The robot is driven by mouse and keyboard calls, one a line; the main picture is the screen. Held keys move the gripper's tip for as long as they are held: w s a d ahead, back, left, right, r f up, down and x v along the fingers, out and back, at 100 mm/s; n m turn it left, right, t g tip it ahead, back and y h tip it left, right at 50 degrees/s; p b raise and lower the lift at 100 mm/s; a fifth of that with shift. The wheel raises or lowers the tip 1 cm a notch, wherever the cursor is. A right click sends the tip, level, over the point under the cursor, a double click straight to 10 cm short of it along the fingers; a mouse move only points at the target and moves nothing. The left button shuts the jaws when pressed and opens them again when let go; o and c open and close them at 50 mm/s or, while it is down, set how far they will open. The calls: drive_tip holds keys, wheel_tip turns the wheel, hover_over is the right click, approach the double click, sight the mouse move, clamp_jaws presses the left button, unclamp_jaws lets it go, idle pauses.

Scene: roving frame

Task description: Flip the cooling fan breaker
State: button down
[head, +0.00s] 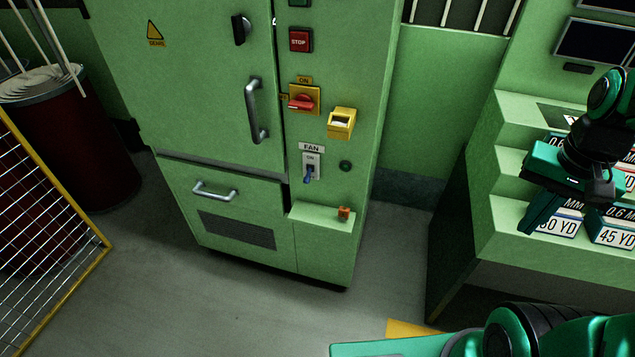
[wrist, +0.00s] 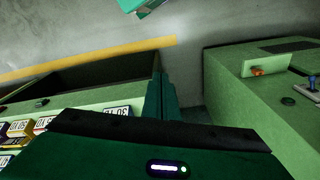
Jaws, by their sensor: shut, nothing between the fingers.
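The fan breaker (head: 311,164) is a small grey switch plate on the green cabinet, under a FAN label (head: 311,147). Its blue-tipped lever (head: 308,175) points down, away from the ON mark at the top of the plate. The breaker's blue lever also shows at the right edge of the wrist view (wrist: 312,83). My gripper (head: 537,222) is shut and empty. It is well to the right of the breaker, in front of the stepped console, and touches nothing that I can see. Its dark fingers also show in the wrist view (wrist: 168,92).
The stepped console (head: 482,255) holds number plates. A mesh barrier (head: 50,240) stands left. Floor before the cabinet is clear.

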sight(308, 177)
drive_tip(key=w+a+f+m+t, duration=0.1)
drive_tip(key=w+a+f+m, duration=0.15)
drive_tip(key=w, duration=0.35)
drive_tip(key=w+a+f+m+t, duration=0.1)
drive_tip(key=w+a+f, duration=0.2)
drive_tip(key=w, duration=0.4)
drive_tip(key=w+a+f+m+t+y, duration=0.1)
drive_tip(key=w+a+f+m+y, duration=0.1)
drive_tip(key=a, duration=0.6)
drive_tip(key=w+a+f+m+t+y, duration=0.1)
drive_tip(key=w+a+f+m+y, duration=0.1)
drive_tip(key=w+a, duration=0.4)
drive_tip(key=w+a+f+m+t+y, duration=0.1)
drive_tip(key=w+a+f+m, duration=0.3)
drive_tip(key=a, duration=0.7)
drive_tip(key=shift+w+f+m+t+y, duration=0.15)
drive_tip(key=shift+w+m+t+y, duration=0.25)
drive_tip(key=shift+m, duration=0.15)
drive_tip(key=shift+f, duration=0.1)
drive_tip(key=w+a+f, duration=0.4)
drive_tip(key=a, duration=0.2)
drive_tip(key=shift+w+a+f, duration=0.15)
drive_tip(key=shift+w+a, duration=0.15)
drive_tip(key=shift+a, duration=0.05)
